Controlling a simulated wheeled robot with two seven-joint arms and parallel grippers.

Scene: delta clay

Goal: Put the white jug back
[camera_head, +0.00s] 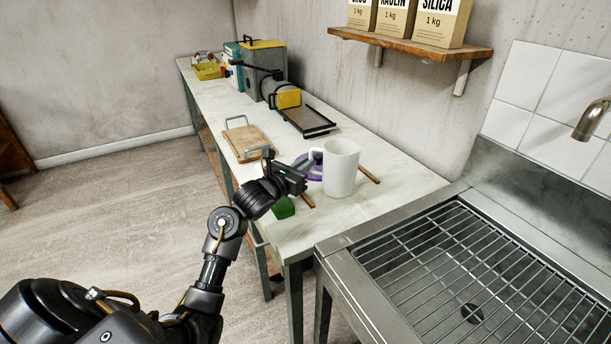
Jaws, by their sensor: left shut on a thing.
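The white jug (341,168) is upright at the near part of the pale worktop, with its handle on the left side. My left gripper (304,167) reaches in from the left and is shut on the jug at its handle side. The fingertips are small and partly hidden at the handle. I cannot tell whether the jug's base touches the worktop. My right gripper is not in view.
A purple item (308,165) lies behind the gripper, and a green block (284,208) is below it. A wooden board (245,142), a dark tray (307,121) and machines (262,65) stand farther back. A metal sink with a grate (470,270) is at right.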

